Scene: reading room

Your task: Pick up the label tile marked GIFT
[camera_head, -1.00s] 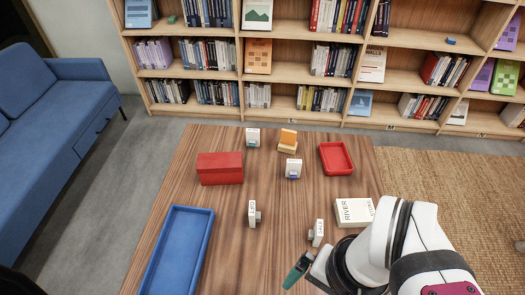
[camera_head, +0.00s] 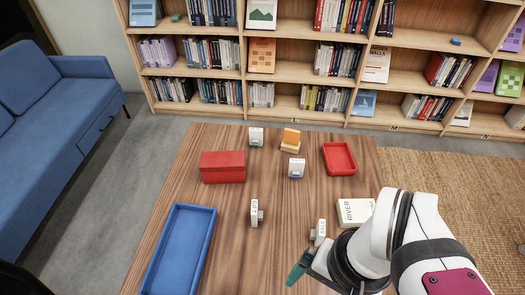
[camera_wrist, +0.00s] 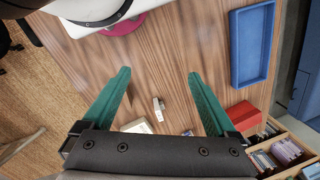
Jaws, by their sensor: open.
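The label tile that appears to read GIFT (camera_head: 254,212) stands on the wooden table (camera_head: 230,240) in the head view, its lettering turned sideways. Another white tile (camera_head: 320,232), hard to read, stands to its right, close to my gripper (camera_head: 301,265). Two more label tiles, one at the back (camera_head: 256,136) and one near the middle (camera_head: 296,168), stand farther off. In the wrist view my gripper (camera_wrist: 160,88) has its green fingers wide apart, with nothing between the tips. A small white tile (camera_wrist: 158,105) shows on the table below; I cannot tell which one.
A blue tray (camera_head: 207,222) lies at the table's left, with a red box (camera_head: 222,167) behind it. A red tray (camera_head: 352,158), an orange card in a stand (camera_head: 290,140) and a white book (camera_head: 355,212) occupy the right and back. Bookshelves stand beyond.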

